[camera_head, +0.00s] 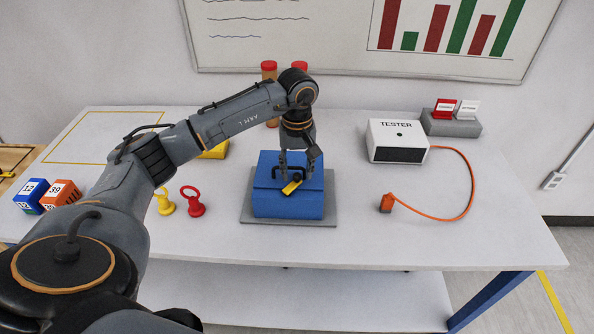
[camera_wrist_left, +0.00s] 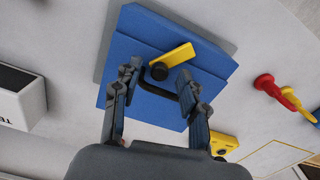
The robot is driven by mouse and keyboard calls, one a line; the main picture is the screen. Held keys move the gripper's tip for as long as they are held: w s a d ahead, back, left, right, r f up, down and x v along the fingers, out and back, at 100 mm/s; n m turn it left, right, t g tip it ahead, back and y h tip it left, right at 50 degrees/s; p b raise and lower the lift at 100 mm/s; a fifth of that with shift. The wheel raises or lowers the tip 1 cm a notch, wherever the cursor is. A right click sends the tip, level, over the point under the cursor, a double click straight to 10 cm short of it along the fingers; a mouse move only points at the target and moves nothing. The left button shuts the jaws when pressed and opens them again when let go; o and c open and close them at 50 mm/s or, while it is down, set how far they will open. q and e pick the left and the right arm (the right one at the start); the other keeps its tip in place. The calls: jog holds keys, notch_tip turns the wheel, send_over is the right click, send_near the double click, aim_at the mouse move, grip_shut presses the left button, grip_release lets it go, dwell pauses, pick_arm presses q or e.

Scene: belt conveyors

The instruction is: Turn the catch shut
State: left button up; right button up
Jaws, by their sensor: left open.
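A blue box (camera_head: 287,205) with a closed-looking lid stands on a grey plate (camera_head: 247,215) at the middle of the table. It also fills the top of the left wrist view (camera_wrist_left: 140,35). A yellow catch (camera_head: 291,187) sits on it, turned at a slant about a black pivot; it shows clearly in the left wrist view (camera_wrist_left: 175,56). A black handle (camera_wrist_left: 158,92) is beside the catch. My left gripper (camera_head: 295,174) is open above the box, its fingers (camera_wrist_left: 160,84) on either side of the handle and pivot. Whether they touch anything is unclear. My right gripper is out of view.
A white tester (camera_head: 398,139) with an orange cable and plug (camera_head: 386,203) stands to the right. Yellow (camera_head: 164,203) and red (camera_head: 194,205) ring-topped pieces stand left of the box, near numbered cubes (camera_head: 60,194). The table front right is clear.

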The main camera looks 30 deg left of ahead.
aim_at(297, 176)
pick_arm(q)
notch_tip(297, 176, up, 11)
dwell(0.3)
